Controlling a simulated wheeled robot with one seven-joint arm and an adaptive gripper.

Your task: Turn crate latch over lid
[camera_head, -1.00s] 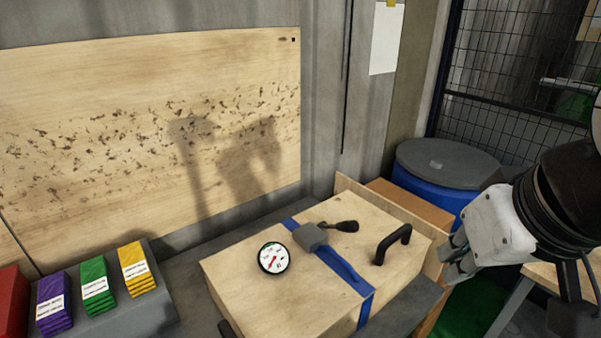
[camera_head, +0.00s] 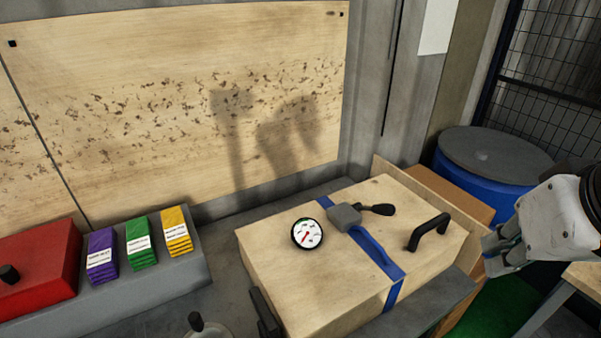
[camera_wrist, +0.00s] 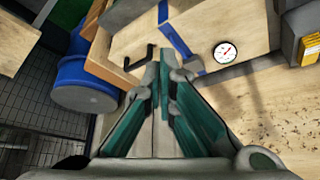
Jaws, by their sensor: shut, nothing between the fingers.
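The crate is a pale wooden box (camera_head: 290,270) with a flat lid. A blue strap (camera_head: 375,250) crosses the lid, with a grey buckle (camera_head: 344,217) and a black-knobbed lever (camera_head: 378,209) on it. A dark upright piece (camera_head: 265,313) stands at the crate's front left side; it may be the latch, and I cannot tell its position clearly. My gripper (camera_head: 492,252) is right of the crate, apart from it. In the wrist view my gripper (camera_wrist: 163,72) has its fingers together and empty, with the crate (camera_wrist: 235,22) beyond them.
A round gauge (camera_head: 307,234) and a black handle (camera_head: 428,232) are on the lid. A blue barrel (camera_head: 485,168) stands behind at right. Purple, green and yellow stacks and a red box (camera_head: 40,262) are at left. A spotted wooden board (camera_head: 180,100) covers the wall.

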